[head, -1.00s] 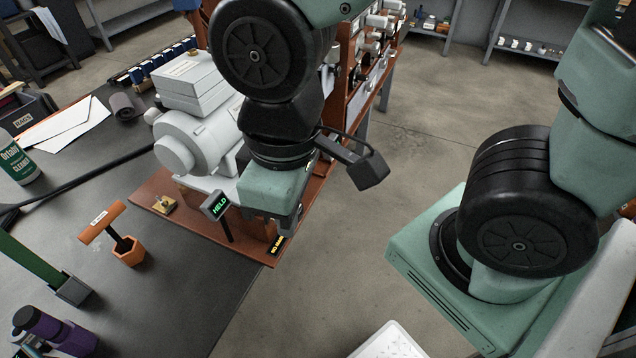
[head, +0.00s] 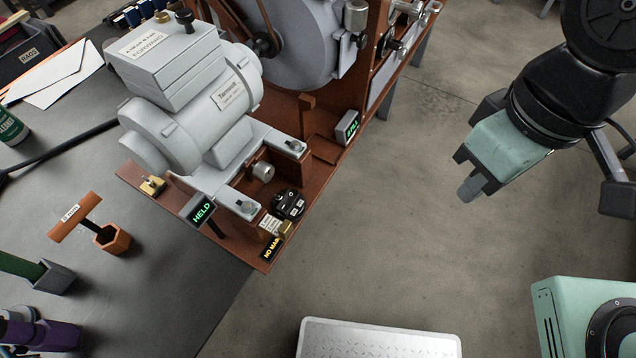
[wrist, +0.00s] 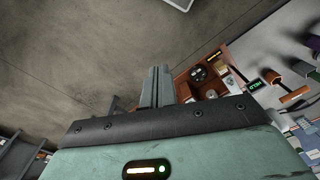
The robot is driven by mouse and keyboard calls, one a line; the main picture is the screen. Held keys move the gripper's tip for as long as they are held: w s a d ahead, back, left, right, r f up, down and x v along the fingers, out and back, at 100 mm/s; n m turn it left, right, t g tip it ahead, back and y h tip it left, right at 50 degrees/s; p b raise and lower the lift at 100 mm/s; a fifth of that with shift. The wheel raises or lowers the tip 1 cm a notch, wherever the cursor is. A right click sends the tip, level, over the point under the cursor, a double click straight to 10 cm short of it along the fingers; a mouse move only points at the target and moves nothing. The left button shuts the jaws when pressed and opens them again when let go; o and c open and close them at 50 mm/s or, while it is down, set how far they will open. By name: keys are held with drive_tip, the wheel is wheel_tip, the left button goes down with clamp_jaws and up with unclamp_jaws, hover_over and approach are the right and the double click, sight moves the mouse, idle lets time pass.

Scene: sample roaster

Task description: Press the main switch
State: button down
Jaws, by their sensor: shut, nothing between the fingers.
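A round black rotary device with small white labels (head: 289,205), likely the main switch, sits at the front corner of the brown machine base. Beside it are a small brass piece (head: 286,229), a white label, and a black sign with yellow letters (head: 271,248), seemingly "NO MAINS". My gripper (head: 470,188) is shut and empty above the floor, well to the right of the machine, touching nothing. In the wrist view, its closed fingers (wrist: 157,88) show in the middle, and the black device (wrist: 198,74) lies to their right.
A grey motor (head: 190,120) stands on the base behind the switch. A green "HELD" display (head: 200,209) stands to its left, and another lit display (head: 348,127) stands at the back right. An orange-handled tool (head: 75,217) is on the dark table. Open floor lies right of the base.

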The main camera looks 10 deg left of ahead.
drive_tip(key=w+a+f+n+t+y+b, duration=0.2)
drive_tip(key=a+f+b, duration=0.4)
drive_tip(key=a+f, duration=0.3)
drive_tip(key=w+a+f+n+t+y+b, duration=0.3)
drive_tip(key=w+a+f+n+y+b, duration=0.1)
drive_tip(key=a+f+b, duration=0.3)
wheel_tip(320, 180, down, 2)
drive_tip(key=shift+a+n+y, duration=0.5)
drive_tip(key=shift+a, duration=0.6)
